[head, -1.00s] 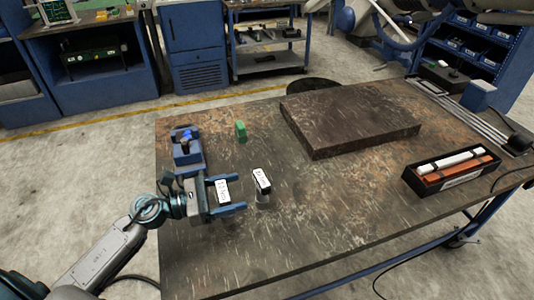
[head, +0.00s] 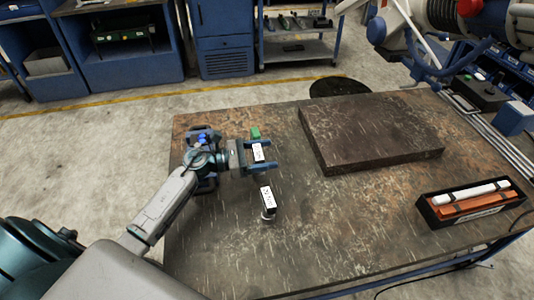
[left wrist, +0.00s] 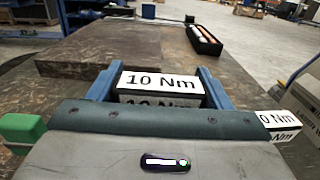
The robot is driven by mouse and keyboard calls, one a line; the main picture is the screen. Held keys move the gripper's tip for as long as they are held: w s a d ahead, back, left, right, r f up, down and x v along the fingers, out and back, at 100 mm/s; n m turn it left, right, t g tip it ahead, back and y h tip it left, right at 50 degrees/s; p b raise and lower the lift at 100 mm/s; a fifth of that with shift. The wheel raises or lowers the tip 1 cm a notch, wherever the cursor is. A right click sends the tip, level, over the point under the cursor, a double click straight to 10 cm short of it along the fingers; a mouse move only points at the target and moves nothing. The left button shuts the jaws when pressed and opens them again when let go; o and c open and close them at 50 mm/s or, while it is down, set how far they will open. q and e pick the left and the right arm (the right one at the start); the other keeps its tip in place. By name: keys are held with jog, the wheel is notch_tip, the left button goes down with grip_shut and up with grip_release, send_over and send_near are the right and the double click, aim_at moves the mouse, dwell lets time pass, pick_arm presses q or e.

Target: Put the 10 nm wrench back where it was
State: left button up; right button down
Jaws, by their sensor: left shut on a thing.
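The 10 Nm piece (head: 258,152), a dark block with a white label, sits between the fingers of my left gripper (head: 269,156). The gripper is shut on it near the table's left part. In the left wrist view its label (left wrist: 160,83) reads "10 Nm" between the two blue fingers. A second dark block with a white label (head: 268,199) stands on the table nearer to me. In the left wrist view it shows at the right edge (left wrist: 280,122), its label partly hidden, ending in "0 Nm". My right gripper is not in view.
A green block (head: 255,133) is just beyond the gripper. A blue fixture (head: 203,138) stands behind my left arm. A thick dark slab (head: 372,130) lies at the back. A black tray (head: 430,213) with white and orange bars is at the right. The table's front middle is clear.

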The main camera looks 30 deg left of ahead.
pick_arm(q)
jog(key=w+f+p, duration=0.1)
jog(key=f, duration=0.1)
jog(key=w+f+p, duration=0.1)
jog(key=shift+f, duration=0.35)
jog(key=shift+f, duration=0.15)
jog(key=o, duration=1.3)
jog(key=shift+c, duration=0.2)
